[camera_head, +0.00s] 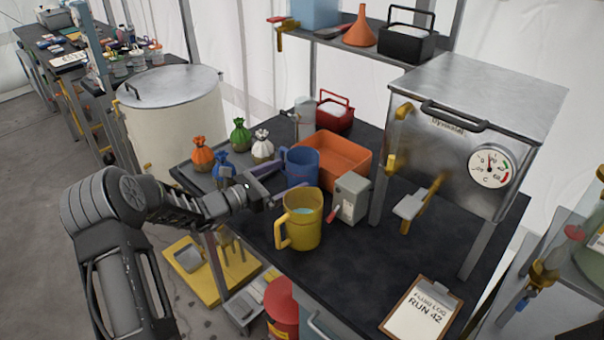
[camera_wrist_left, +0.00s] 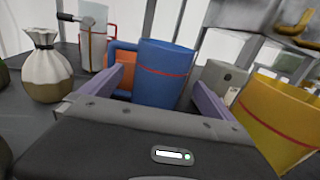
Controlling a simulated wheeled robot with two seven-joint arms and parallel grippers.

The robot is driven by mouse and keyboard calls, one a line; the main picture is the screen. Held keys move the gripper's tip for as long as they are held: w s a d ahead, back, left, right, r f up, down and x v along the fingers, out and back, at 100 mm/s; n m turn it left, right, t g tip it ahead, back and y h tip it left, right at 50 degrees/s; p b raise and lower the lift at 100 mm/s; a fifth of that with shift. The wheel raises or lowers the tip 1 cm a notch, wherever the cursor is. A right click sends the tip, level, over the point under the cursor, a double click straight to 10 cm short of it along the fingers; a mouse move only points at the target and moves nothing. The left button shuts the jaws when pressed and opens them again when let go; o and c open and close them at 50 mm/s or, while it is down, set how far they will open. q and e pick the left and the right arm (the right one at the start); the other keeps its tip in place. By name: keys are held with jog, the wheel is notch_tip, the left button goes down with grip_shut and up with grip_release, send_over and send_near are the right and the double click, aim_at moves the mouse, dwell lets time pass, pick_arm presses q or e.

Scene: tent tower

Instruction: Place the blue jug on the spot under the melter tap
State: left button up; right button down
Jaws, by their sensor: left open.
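The blue jug (camera_head: 301,163) stands upright on the dark bench, with a red line around it in the left wrist view (camera_wrist_left: 165,72). My left gripper (camera_head: 290,178) is open, its two fingers pointing at the jug from the left. In the left wrist view the jug shows between the fingertips, its handle to the left; I cannot tell whether they touch it. The metal melter (camera_head: 470,135) stands on legs at the right of the bench, with brass tap parts (camera_head: 428,200) at its front. I cannot make out a marked spot beneath. My right gripper is out of view.
A yellow jug (camera_head: 300,222) stands close in front of the blue jug. A grey box (camera_head: 349,197) and an orange tray (camera_head: 331,156) are to the right and behind. Several tied sacks (camera_head: 239,136) stand left. A clipboard (camera_head: 421,309) lies at the front; bench around it is clear.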

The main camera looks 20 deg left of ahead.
aim_at(302, 156)
pick_arm(q)
jog(key=shift+w+d, duration=0.2)
jog(key=shift+w, duration=0.05)
jog(key=p+x, duration=0.2)
jog(key=x, duration=0.1)
jog(key=shift+w+d, duration=0.2)
jog(key=shift+w, duration=0.05)
jog(key=shift+w+d+f, duration=0.15)
jog(key=shift+w+d, duration=0.05)
jog(key=shift+w, duration=0.2)
jog(key=shift+c, duration=0.2)
jog(key=c, duration=1.5)
notch_tip(302, 156, up, 9)
jog(key=shift+f+b, duration=0.1)
jog(key=shift+b, duration=0.8)
jog(key=shift+r, duration=0.6)
